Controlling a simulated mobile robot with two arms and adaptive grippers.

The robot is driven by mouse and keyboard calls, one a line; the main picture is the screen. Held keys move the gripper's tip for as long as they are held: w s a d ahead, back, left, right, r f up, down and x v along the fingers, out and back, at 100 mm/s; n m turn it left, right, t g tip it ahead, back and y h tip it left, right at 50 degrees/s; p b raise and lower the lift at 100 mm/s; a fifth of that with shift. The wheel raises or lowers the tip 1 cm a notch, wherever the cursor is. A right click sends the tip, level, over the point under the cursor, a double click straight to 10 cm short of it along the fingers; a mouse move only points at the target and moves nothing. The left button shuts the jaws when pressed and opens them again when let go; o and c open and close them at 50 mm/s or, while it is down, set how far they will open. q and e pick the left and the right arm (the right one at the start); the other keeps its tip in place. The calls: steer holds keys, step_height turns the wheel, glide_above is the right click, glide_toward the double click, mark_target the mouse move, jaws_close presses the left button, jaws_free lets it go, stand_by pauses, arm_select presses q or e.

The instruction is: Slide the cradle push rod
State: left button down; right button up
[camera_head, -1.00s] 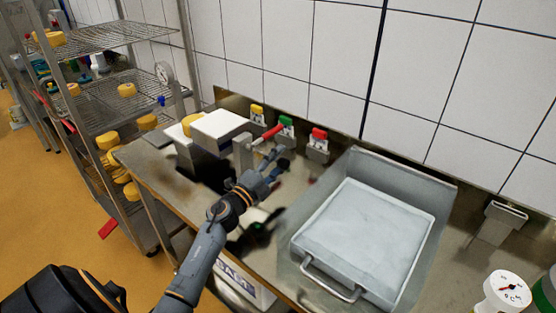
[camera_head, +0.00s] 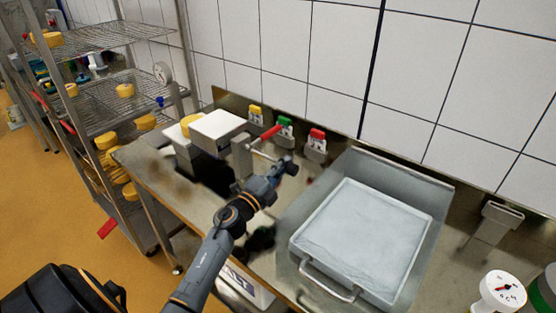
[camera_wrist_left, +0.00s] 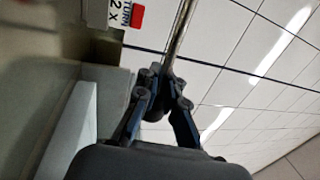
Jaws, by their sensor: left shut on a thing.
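My left gripper (camera_head: 288,166) is over the steel table, to the right of the grey upright block (camera_head: 242,157) and below a bar with a red end (camera_head: 266,136). In the left wrist view, the gripper (camera_wrist_left: 164,92) is shut on a thin metal rod (camera_wrist_left: 180,32), which I take for the cradle push rod. The rod runs up and away from the fingertips. In the head view, the held part of the rod is too small and covered to make out. My right gripper is not in view.
A white-topped block (camera_head: 217,125) stands left of the gripper. Yellow, green (camera_head: 285,127) and red (camera_head: 317,137) topped pieces line the wall. A grey tray with a handle (camera_head: 330,282) lies to the right. A wire rack (camera_head: 100,95) with yellow cheeses stands at left.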

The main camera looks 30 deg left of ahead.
arm_select(q)
steer(key=shift+d+f, duration=0.2)
steer(key=shift+d, duration=0.4)
steer(key=shift+s+f, duration=0.1)
steer(key=shift+f, duration=0.1)
steer(key=c, duration=1.5)
jaws_free()
steer(key=shift+c, duration=0.2)
steer(key=o, duration=0.5)
steer(key=shift+s+d+r, duration=0.1)
steer(key=shift+d+r, duration=0.35)
steer(key=shift+a, duration=0.1)
steer(key=shift+s+a+f, duration=0.2)
steer(key=shift+s+f, duration=0.05)
steer(key=shift+s, duration=0.05)
steer(key=v, duration=1.1)
steer(key=shift+s+d+r, duration=0.2)
steer(key=shift+d, duration=0.05)
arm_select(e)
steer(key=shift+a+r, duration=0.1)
